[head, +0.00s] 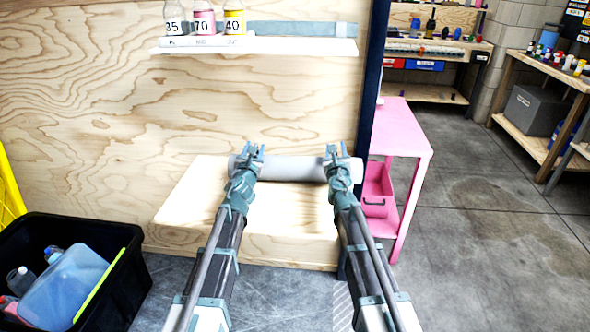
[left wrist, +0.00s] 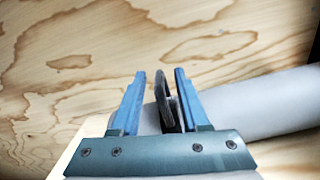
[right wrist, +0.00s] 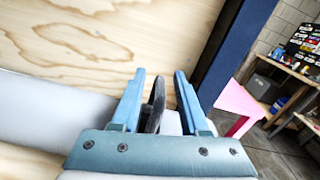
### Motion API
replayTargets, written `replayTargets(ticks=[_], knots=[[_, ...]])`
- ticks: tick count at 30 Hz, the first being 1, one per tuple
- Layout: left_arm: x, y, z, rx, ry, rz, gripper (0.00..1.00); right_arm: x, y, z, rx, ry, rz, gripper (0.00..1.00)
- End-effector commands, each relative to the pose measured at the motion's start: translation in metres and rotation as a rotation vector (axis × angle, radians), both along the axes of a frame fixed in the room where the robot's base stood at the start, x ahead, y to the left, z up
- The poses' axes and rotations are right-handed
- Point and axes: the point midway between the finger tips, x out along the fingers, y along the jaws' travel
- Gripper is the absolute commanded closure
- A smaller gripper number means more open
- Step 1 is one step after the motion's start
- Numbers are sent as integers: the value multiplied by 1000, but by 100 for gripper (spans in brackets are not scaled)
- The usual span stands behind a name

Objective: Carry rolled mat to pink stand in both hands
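The rolled mat (head: 290,168) is a pale grey cylinder lying across the top of a light wooden block. It also shows in the left wrist view (left wrist: 262,103) and the right wrist view (right wrist: 40,115). A dark upright loop stands near each end: the left loop (left wrist: 172,105) and the right loop (right wrist: 155,100). My left gripper (head: 252,152) is open, with the left loop between its fingers and gaps showing. My right gripper (head: 336,152) is open around the right loop in the same way. The pink stand (head: 400,130) is to the right, beyond a dark blue post.
The wooden block (head: 200,210) stands against a plywood wall. A shelf (head: 290,46) with numbered bottles hangs above. The dark blue post (head: 371,80) separates the block from the stand. A black bin (head: 110,290) is at lower left. The floor at right is clear.

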Motion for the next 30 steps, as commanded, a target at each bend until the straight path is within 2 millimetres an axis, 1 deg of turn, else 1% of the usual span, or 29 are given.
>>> replayTargets(ticks=[1, 5, 6, 7, 30], knots=[[0, 0, 0, 0, 0, 0, 67, 0, 0, 0, 0, 0, 0, 67], [0, 0, 0, 0, 0, 0, 90, 0, 0, 0, 0, 0, 0, 91], [0, 0, 0, 0, 0, 0, 97, 0, 0, 0, 0, 0, 0, 98], [0, 0, 0, 0, 0, 0, 100, 0, 0, 0, 0, 0, 0, 100], [0, 0, 0, 1, 0, 0, 100, 0, 0, 0, -1, 0, -1, 100]])
